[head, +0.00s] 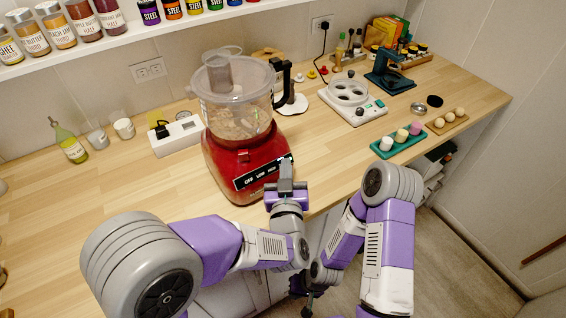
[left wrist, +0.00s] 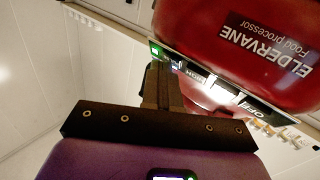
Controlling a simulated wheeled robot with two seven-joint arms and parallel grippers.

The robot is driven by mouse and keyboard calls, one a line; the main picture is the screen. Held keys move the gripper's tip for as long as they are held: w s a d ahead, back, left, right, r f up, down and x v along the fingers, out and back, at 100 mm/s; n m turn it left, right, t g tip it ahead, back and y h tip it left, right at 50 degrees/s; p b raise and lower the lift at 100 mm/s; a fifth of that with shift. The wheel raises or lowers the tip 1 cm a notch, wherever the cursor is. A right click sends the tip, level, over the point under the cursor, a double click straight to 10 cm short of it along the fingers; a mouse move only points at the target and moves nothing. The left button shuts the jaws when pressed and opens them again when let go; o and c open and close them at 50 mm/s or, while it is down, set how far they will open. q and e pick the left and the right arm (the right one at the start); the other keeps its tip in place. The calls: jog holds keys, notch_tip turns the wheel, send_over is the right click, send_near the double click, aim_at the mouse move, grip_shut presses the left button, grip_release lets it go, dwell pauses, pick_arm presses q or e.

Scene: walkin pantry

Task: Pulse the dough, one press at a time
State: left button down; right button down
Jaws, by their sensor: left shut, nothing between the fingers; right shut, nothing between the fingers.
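The red food processor (head: 230,165) stands upright near the counter's front edge. Its clear bowl (head: 235,110) holds pale, lumpy dough (head: 236,125) under a lid with a feed tube. In the left wrist view the tips (left wrist: 158,72) are close to the strip (left wrist: 225,92), near a green light; contact is unclear. My right gripper (head: 308,303) hangs low before the counter, shut and empty.
A white socket block (head: 177,135) stands left of the processor. A jar shelf (head: 110,35) runs above. The counter's front left is clear.

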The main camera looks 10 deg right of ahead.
dwell(0.6)
pick_arm(q)
jog(key=shift+s+d+r, duration=0.2)
jog(key=shift+s+r, duration=0.25)
jog(key=shift+s, duration=0.2)
jog(key=s+r, duration=0.1)
jog(key=s+d+p, duration=0.1)
jog(key=s+r+p, duration=0.1)
jog(key=shift+s+d+r, duration=0.3)
jog(key=shift+s+r, duration=0.05)
jog(key=shift+s, duration=0.05)
dwell(0.7)
